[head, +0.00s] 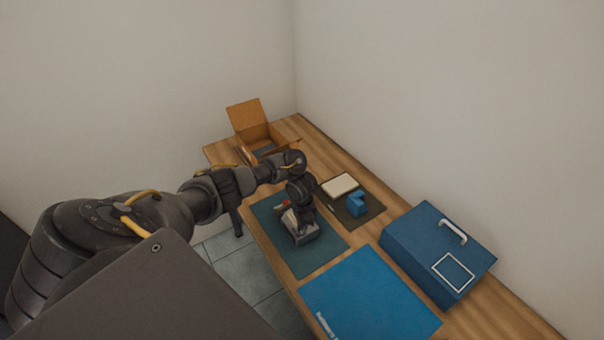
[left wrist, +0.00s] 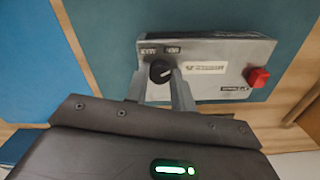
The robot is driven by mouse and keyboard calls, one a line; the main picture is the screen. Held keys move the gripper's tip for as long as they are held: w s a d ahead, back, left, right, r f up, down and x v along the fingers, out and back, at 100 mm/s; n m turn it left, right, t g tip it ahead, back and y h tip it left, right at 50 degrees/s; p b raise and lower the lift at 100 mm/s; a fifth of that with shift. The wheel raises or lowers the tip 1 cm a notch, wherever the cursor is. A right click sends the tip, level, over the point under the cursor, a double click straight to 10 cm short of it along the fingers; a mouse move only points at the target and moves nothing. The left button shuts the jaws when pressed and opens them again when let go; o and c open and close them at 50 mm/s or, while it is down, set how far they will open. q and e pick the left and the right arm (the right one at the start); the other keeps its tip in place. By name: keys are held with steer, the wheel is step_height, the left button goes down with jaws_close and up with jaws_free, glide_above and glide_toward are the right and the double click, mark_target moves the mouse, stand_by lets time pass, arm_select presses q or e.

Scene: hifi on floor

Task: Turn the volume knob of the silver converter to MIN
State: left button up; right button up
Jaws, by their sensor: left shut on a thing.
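The silver converter (head: 301,229) rests on a dark teal mat (head: 276,243) on the wooden bench in the head view. The knob's pale pointer mark is small, and the labels are too blurred to read surely. My left gripper (left wrist: 160,82) is shut on the knob, with one grey finger on each side of it. The gripper partly hides the converter in the head view. My right gripper is not in view.
An open cardboard box (head: 254,136) stands at the bench's far end. A dark mat (head: 367,215) holds a blue block (head: 356,205) and a pale-topped box (head: 340,185). A blue mat (head: 370,300) and a blue case (head: 420,245) with a white handle lie nearer. Walls bound the bench behind.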

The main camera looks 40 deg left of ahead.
arm_select(q)
steer(key=shift+n, duration=0.4)
steer(key=o, duration=1)
steer(key=shift+d, duration=0.1)
